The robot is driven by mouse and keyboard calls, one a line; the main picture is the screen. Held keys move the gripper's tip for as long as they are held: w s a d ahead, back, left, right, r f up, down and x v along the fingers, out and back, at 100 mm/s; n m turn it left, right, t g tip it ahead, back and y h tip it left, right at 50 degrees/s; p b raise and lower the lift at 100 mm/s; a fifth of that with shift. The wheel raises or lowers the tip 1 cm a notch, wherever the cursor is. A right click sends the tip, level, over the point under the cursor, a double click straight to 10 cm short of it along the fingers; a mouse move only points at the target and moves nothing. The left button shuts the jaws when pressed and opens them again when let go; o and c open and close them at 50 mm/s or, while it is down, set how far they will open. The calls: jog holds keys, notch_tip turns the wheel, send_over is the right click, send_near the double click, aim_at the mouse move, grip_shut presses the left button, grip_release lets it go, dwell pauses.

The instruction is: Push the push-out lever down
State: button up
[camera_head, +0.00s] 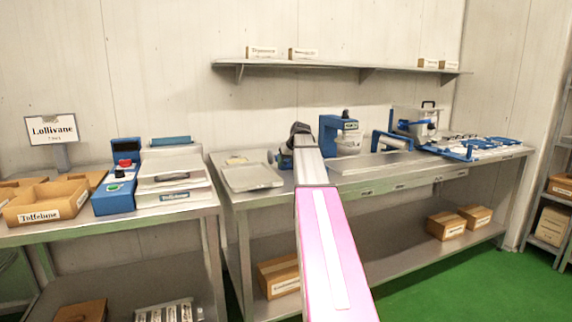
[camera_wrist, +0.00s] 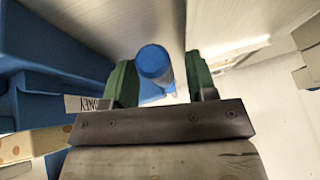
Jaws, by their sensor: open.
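In the wrist view, my gripper (camera_wrist: 162,68) has its two green fingers spread apart. A blue round-ended handle (camera_wrist: 154,62), which looks like the push-out lever, shows in the gap between them, nearer the left finger. The fingers are not shut on it, and I cannot tell whether either touches it. In the head view, my gripper (camera_head: 299,129) is above the middle bench, by a small blue device (camera_head: 286,159) mostly hidden behind my arm. The lever cannot be made out there.
A blue machine body (camera_wrist: 50,50) fills the left of the wrist view. On the middle bench (camera_head: 262,203), a metal tray (camera_head: 252,177) lies left of my arm. A blue-and-white machine (camera_head: 342,133) and a larger blue-framed one (camera_head: 415,125) stand right. A shelf (camera_head: 340,67) hangs above.

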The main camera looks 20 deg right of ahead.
jog(key=v, duration=1)
jog(key=shift+s+d+r, duration=0.1)
jog(key=shift+s, duration=0.1)
